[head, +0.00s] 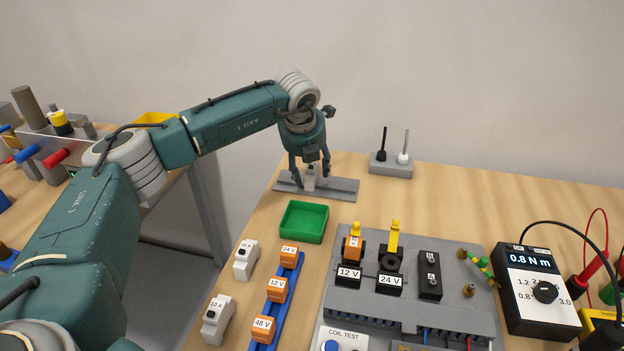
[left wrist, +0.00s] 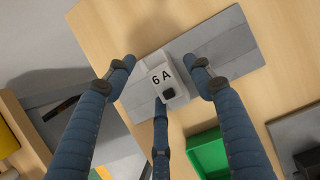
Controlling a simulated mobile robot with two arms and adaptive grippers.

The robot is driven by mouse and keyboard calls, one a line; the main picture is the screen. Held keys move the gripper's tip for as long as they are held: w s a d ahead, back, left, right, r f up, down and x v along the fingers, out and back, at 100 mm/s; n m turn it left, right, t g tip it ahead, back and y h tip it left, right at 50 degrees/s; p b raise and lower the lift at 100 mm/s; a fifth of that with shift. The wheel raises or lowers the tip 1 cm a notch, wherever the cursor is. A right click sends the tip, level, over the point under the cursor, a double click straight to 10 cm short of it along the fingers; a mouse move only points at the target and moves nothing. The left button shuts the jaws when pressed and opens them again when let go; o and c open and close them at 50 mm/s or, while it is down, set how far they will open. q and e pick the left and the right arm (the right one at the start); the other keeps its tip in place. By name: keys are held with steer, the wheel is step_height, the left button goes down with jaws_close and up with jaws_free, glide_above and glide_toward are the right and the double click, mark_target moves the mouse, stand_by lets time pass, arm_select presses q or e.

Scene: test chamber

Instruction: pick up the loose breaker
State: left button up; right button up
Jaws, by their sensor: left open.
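A small white breaker marked 6 A (left wrist: 170,88) stands on a grey plate (head: 345,188) at the back of the table. In the head view the breaker (head: 310,183) is partly hidden by my fingers. My left gripper (head: 310,172) points down over it. In the left wrist view the open fingers of my left gripper (left wrist: 162,70) stand on either side of the breaker, with a third finger at its lower edge. I cannot tell whether any finger touches it. Two other white breakers (head: 246,259), (head: 217,319) stand at the front left. My right gripper is not in view.
A green tray (head: 303,222) lies just in front of the plate. A grey stand with two upright tools (head: 391,166) is behind right. A blue rail with orange relays (head: 277,300), a grey test board (head: 400,312) and a torque meter (head: 537,290) fill the front.

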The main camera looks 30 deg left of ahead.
arm_select(q)
steer(key=c, duration=1.2)
steer(key=shift+r, duration=0.1)
steer(key=shift+c, duration=0.2)
